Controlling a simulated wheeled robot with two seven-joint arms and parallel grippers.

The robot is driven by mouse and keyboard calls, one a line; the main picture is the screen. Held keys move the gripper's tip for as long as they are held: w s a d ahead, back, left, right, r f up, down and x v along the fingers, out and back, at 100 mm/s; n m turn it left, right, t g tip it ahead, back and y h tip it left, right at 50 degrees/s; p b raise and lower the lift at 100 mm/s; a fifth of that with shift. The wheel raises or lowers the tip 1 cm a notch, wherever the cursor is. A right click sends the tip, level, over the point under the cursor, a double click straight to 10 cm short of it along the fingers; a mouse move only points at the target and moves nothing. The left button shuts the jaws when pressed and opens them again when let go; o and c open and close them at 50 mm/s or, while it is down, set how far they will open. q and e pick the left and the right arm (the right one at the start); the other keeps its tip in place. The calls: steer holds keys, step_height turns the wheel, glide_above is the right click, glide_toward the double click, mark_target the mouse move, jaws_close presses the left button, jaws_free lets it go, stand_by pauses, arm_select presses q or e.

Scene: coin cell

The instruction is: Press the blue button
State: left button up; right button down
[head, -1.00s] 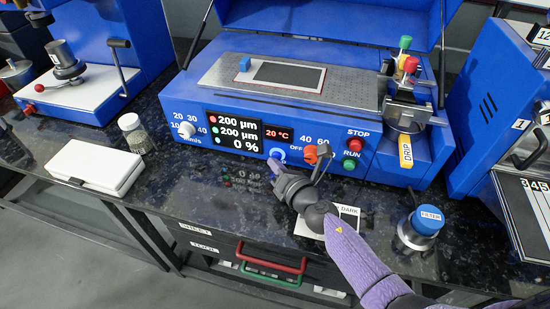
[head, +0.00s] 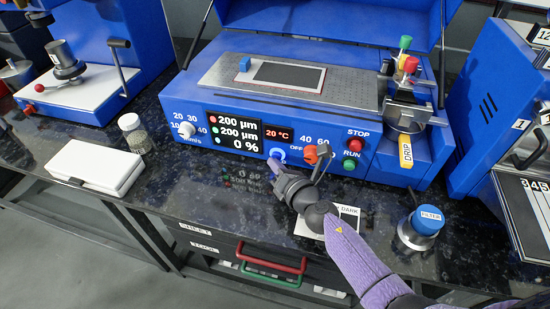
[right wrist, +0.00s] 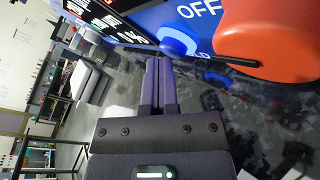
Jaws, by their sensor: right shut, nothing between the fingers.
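The blue button (head: 277,153) is a round, lit knob-like button with a pale ring on the front panel of the blue machine (head: 300,120), just right of the display. It also shows in the right wrist view (right wrist: 176,44), just beyond the fingertips. My right gripper (head: 272,163) is shut and empty, with its purple fingers pointing at the panel just below the button. In the right wrist view the closed fingers (right wrist: 158,62) end close to the button's lower left edge; I cannot tell whether they touch it. My left gripper is not in view.
An orange-red knob (head: 311,154) sits right of the button, with a dark lever near it. Red STOP (head: 355,144) and green RUN (head: 349,165) buttons are farther right. A white case (head: 95,173), a glass jar (head: 134,134) and a blue-lidded FILTER jar (head: 427,221) stand on the counter.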

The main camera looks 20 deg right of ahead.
steer(key=shift+w+d, duration=0.25)
steer(key=shift+w, duration=0.1)
steer(key=shift+r, duration=0.1)
steer(key=shift+s+a, duration=0.15)
steer(key=shift+s, duration=0.1)
steer(key=shift+s+a+p, duration=0.15)
steer(key=shift+s+a, duration=0.4)
steer(key=shift+s, duration=0.3)
steer(key=shift+s+a+p, duration=0.2)
steer(key=shift+s+a, duration=0.4)
steer(key=shift+s, duration=0.25)
steer(key=shift+s+a+p, duration=0.15)
steer(key=shift+s+a, duration=0.4)
steer(key=shift+s, duration=0.3)
